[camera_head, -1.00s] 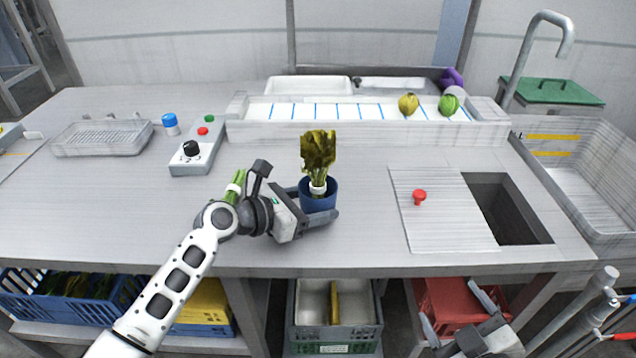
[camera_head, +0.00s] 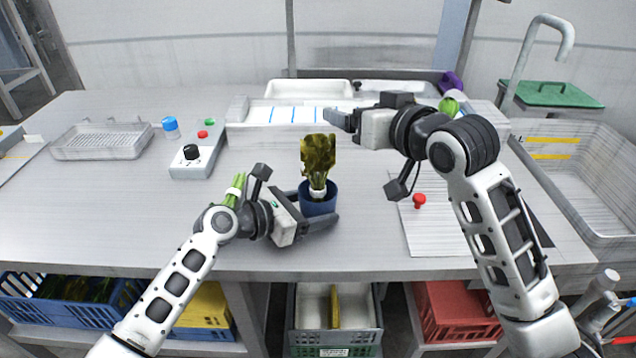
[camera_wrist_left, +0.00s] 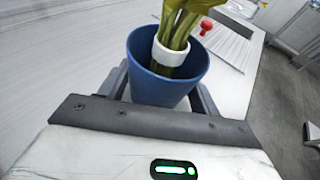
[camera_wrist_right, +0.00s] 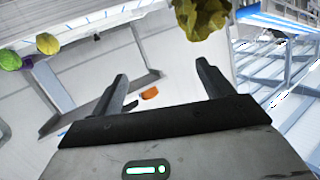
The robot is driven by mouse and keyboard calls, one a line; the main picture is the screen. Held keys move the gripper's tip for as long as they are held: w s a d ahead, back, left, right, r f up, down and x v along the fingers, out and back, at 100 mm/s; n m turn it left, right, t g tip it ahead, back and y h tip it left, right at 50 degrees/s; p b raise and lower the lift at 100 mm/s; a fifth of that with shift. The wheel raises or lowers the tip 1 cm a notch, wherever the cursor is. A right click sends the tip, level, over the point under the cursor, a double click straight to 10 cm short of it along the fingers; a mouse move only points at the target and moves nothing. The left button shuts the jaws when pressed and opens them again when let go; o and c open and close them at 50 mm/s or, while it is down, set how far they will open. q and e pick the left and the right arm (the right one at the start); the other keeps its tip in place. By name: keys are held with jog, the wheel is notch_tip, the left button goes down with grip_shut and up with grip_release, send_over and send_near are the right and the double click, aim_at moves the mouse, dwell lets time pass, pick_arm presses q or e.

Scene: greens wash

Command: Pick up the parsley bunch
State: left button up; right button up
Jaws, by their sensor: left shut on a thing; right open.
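A leafy yellow-green bunch (camera_head: 318,153) with a white band stands upright in a blue cup (camera_head: 319,204) on the table. My left gripper (camera_head: 318,210) is shut on the cup from the left. The left wrist view shows the cup (camera_wrist_left: 168,88) between its fingers, with the banded stems (camera_wrist_left: 176,45) inside. My right gripper (camera_head: 345,120) is open and empty above the table, behind and right of the bunch's top. In the right wrist view the leaves (camera_wrist_right: 203,18) lie beyond the fingers. More banded green stems (camera_head: 233,190) show behind my left wrist, mostly hidden.
A long white trough (camera_head: 270,128) with blue lines runs along the back. A green round vegetable (camera_head: 449,105) is at its right end. A control box (camera_head: 190,160) and wire tray (camera_head: 100,138) are left. A red knob (camera_head: 419,201) sits on the ribbed board (camera_head: 440,235) right.

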jog(key=a+r+g, duration=0.1)
jog(key=a+r, duration=0.1)
jog(key=s+a+r+g, duration=0.1)
jog(key=a, duration=0.2)
jog(key=s+a+r+g, duration=0.1)
jog(key=a+r+g, duration=0.1)
jog(key=shift+s+a+r+m, duration=0.25)
jog(key=shift+a+r+m, duration=0.05)
jog(key=shift+r+m, duration=0.1)
jog(key=s+r+m+g+h, duration=0.2)
jog(key=s+r+h, duration=0.1)
jog(key=s, duration=0.1)
jog(key=m+g+h, duration=0.1)
jog(key=h, duration=0.3)
send_near(318, 157)
jog(key=w+a, duration=0.1)
jog(key=w, duration=0.1)
jog(key=shift+m+h, duration=0.3)
jog(key=x, duration=0.5)
jog(key=shift+s+d+f, duration=0.1)
jog(key=shift+f, duration=0.25)
jog(key=shift+x, duration=3)
jog(key=shift+d, duration=0.15)
jog(key=c, duration=1.3)
notch_tip(318, 157, up, 10)
jog(key=shift+s+r, duration=0.1)
jog(key=shift+c, duration=0.2)
pick_arm(q)
jog(key=o, duration=0.9)
jog(key=shift+c, duration=0.2)
